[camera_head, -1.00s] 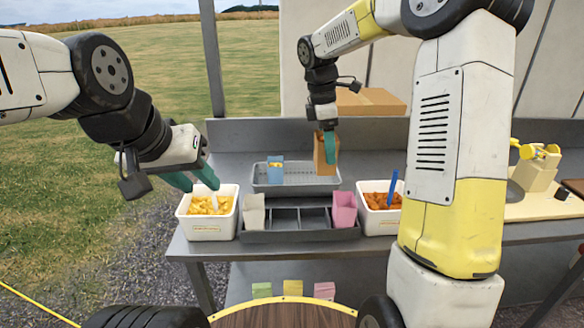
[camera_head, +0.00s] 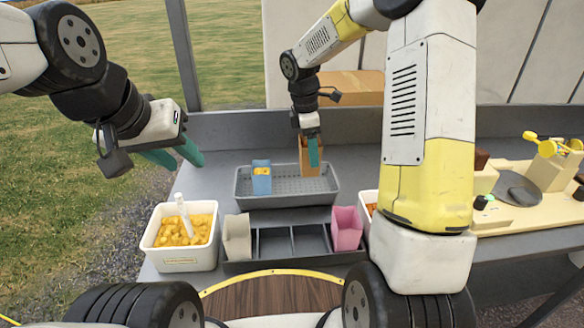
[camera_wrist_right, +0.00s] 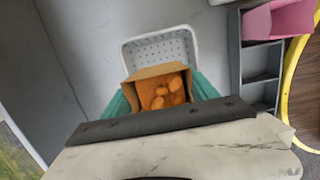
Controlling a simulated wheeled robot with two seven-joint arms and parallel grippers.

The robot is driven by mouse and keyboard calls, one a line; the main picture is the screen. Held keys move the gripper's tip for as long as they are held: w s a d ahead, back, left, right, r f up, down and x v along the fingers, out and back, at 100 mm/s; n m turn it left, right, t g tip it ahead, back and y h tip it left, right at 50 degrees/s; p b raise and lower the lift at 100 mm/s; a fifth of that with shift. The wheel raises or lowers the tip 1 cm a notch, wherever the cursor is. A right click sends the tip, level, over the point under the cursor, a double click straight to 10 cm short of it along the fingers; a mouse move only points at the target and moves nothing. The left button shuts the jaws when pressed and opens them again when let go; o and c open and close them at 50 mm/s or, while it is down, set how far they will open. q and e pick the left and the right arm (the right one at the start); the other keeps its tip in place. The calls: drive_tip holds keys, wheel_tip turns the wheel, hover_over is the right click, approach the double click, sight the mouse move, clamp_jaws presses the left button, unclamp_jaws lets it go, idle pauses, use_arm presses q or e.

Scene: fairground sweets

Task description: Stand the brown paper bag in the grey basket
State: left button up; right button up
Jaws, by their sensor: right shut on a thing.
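The brown paper bag (camera_head: 304,165) is upright in my right gripper (camera_head: 313,150), at the back right part of the grey basket (camera_head: 290,200). Its lower end appears within the basket's outline; I cannot tell whether it touches the floor. In the right wrist view, the bag (camera_wrist_right: 148,72) is open at the top with orange-brown pieces inside, between the teal fingers (camera_wrist_right: 160,93). The basket (camera_wrist_right: 128,58) shows behind it there. My left gripper (camera_head: 187,163) is open and empty, left of the basket and above the table.
A blue bag (camera_head: 262,182) stands in the basket's left part. In front are a divided grey tray (camera_head: 290,262) with a white holder (camera_head: 237,240) and a pink one (camera_head: 347,229). A white tub (camera_head: 180,260) of yellow food stands left. A cardboard box (camera_head: 352,86) is behind.

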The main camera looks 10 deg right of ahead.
sight(311, 172)
wheel_tip(311, 172, down, 8)
drive_tip(key=shift+r, duration=0.1)
idle(0.4)
drive_tip(key=o, duration=1.7)
drive_tip(key=shift+o, duration=0.2)
